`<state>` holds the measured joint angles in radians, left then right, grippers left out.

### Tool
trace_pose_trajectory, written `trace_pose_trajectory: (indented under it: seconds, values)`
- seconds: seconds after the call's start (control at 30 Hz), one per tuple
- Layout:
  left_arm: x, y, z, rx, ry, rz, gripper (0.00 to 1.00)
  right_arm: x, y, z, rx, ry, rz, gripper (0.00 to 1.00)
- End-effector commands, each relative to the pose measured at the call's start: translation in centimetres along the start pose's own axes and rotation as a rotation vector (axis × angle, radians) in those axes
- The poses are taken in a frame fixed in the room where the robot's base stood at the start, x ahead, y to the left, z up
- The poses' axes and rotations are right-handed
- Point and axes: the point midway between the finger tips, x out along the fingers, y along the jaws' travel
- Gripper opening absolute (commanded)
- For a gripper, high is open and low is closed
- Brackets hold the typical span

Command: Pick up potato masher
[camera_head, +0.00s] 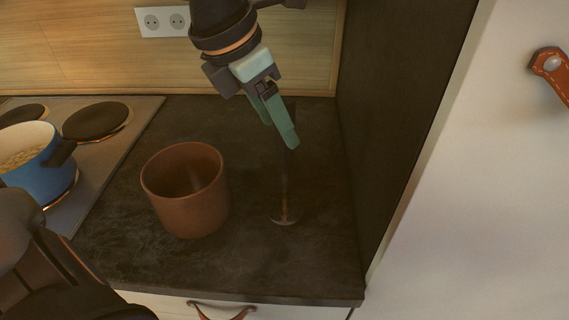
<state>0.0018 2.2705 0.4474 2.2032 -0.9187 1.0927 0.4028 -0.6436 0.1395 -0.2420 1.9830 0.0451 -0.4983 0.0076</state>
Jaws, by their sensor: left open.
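The potato masher (284,217) stands on the dark countertop (250,265), right of the brown pot. Its small round head is low on the counter, and its thin dark shaft rises toward my gripper, hard to make out against the dark surface. My left gripper (281,132), with green fingers, hangs down from the top of the picture. It is open, with its fingertips around the upper end of the masher. I cannot tell whether the fingers touch the handle. My right gripper is not in view.
A brown pot (188,212) stands close to the left of the masher. A blue saucepan (60,178) sits on the stove (120,143) at left. A dark side panel (395,130) bounds the counter on the right. The counter's front strip is clear.

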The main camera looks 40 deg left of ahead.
Motion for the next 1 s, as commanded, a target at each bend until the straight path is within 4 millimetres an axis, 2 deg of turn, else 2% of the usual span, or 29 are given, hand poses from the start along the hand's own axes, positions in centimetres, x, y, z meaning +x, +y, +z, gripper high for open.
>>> trace_pose_trajectory:
  seconds: [0.1,0.2,0.5,1.0]
  values:
    - [2.0,-0.2,0.0,0.000,0.007,-0.002,0.65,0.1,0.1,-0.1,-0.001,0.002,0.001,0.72]
    - [3.1,-0.2,0.1,0.000,0.004,-0.001,0.65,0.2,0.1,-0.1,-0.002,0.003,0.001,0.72]
    - [3.5,-0.2,0.1,0.000,0.000,-0.001,0.65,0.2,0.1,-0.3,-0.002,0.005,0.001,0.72]
    - [3.5,-0.2,0.1,0.000,0.000,-0.002,0.10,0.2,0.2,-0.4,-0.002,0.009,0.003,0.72]
